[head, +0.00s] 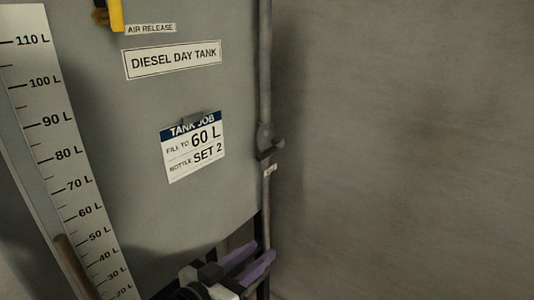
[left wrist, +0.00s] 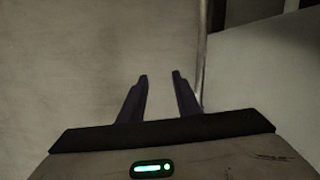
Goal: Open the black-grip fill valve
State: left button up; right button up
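A small valve (head: 269,148) with a dark grip sits on the vertical grey pipe (head: 265,70) at the tank's right edge. The pipe (left wrist: 203,60) runs just right of the fingers there; I cannot make out the valve in that view. My right gripper is not in view.
The grey diesel day tank (head: 190,210) fills the left, with a litre scale (head: 65,150) and a job card (head: 194,147) reading 60 L, set 2. A yellow handle (head: 116,15) is at the air release label. The bare wall (head: 410,140) leaves free room right.

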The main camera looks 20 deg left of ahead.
aim_at(267, 151)
pick_arm(q)
jog(key=w+a+r+n+t, duration=0.1)
jog(key=w+a+r+t, duration=0.15)
jog(key=r, duration=0.45)
jog(key=w+a+r+n+t, duration=0.1)
jog(key=w+a+r+t, duration=0.1)
jog(key=w+r+t, duration=0.3)
jog(key=shift+g, duration=0.55)
jog(key=w+d+r, duration=0.1)
jog(key=w, duration=0.1)
jog(key=w+r, duration=0.2)
jog(key=w+d+r, duration=0.1)
jog(key=w, duration=0.1)
jog(key=shift+d+r, duration=0.3)
jog(key=shift+w+d+r, duration=0.15)
jog(key=shift+w, duration=0.25)
grip_shut()
